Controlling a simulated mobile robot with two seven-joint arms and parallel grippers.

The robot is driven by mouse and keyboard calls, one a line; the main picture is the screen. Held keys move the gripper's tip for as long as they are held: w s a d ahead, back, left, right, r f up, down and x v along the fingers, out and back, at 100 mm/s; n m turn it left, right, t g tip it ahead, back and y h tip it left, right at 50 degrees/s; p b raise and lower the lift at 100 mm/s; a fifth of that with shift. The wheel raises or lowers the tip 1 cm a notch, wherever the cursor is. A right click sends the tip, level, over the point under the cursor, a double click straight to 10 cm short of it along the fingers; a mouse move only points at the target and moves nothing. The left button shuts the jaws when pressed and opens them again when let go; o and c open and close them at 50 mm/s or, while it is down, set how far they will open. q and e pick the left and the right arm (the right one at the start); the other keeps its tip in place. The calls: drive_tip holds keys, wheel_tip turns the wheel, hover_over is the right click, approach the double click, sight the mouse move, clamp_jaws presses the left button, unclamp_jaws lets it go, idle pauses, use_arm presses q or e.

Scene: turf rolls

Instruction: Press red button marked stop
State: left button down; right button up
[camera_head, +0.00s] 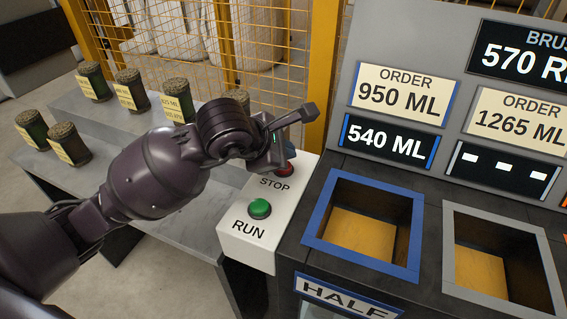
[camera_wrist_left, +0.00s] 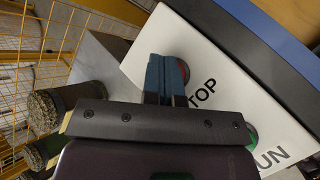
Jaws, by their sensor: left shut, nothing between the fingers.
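The red stop button (camera_head: 286,170) sits on the white control box (camera_head: 236,230), above the word STOP. My left gripper (camera_head: 283,150) is shut and empty, right over the red button and hiding much of it. In the left wrist view the closed blue fingertips (camera_wrist_left: 165,78) overlap the red button (camera_wrist_left: 184,71), of which only an edge shows. I cannot tell whether the fingertips touch it. The green run button (camera_head: 260,209) is on the same box, nearer the front, and partly shows in the wrist view (camera_wrist_left: 251,135). My right gripper is not in view.
A dark machine (camera_head: 323,265) with a blue-framed opening (camera_head: 312,232) and a grey-framed opening (camera_head: 455,255) stands right of the box. Several turf rolls (camera_head: 177,99) stand on the grey stepped bench (camera_head: 120,178) at left. A yellow mesh fence (camera_head: 268,50) is behind.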

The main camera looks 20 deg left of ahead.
use_arm(q)
drive_tip(key=shift+f, duration=0.35)
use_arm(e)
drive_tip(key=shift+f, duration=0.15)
use_arm(q)
drive_tip(key=shift+f, duration=0.45)
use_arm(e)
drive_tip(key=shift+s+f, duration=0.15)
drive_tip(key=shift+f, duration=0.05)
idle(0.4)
use_arm(q)
drive_tip(key=shift+r, duration=0.2)
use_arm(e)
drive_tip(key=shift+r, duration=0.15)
use_arm(q)
drive_tip(key=shift+r+p, duration=0.3)
drive_tip(key=shift+r, duration=0.4)
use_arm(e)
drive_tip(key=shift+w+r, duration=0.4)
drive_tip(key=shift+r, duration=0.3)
use_arm(q)
drive_tip(key=shift+r, duration=0.1)
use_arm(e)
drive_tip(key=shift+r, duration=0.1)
